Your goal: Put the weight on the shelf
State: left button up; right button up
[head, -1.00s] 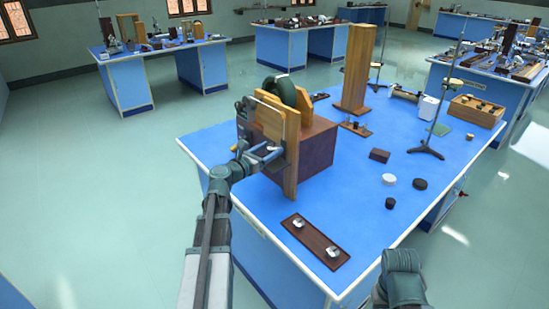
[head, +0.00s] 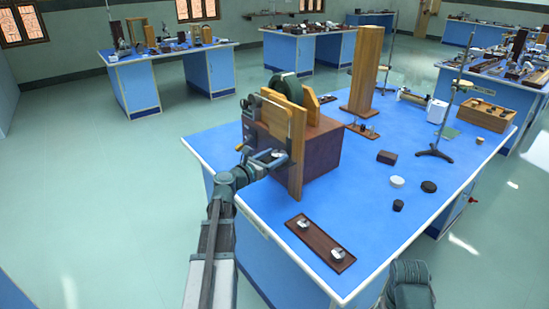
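Several small pieces lie on the blue bench: a white disc (head: 397,182), a black disc (head: 429,187), a small black cylinder (head: 398,205) and a dark block (head: 387,157). I cannot tell which one is the weight. No clear shelf stands out; a tall wooden block (head: 364,70) stands upright at the back of the bench. My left gripper (head: 272,158) is at the left edge of the bench, against the wooden board (head: 298,165) in front of a dark brown box (head: 322,150). Its fingertips are partly hidden, so its opening is unclear. My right gripper is not visible.
A brown strip with two metal pieces (head: 320,245) lies near the bench's front edge. A retort stand (head: 437,150) and a wooden crate (head: 481,116) are at the right. The blue top is clear around the discs. Other benches stand behind.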

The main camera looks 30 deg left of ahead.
pick_arm(q)
jog(key=o, duration=0.5)
jog(key=shift+c, duration=0.2)
jog(key=shift+r, duration=0.2)
jog(key=s+a+p, duration=0.1)
jog(key=s+a, duration=0.1)
jog(key=s, duration=1)
jog(key=shift+r, duration=0.25)
jog(key=shift+w+d, duration=0.1)
jog(key=shift+d, duration=0.05)
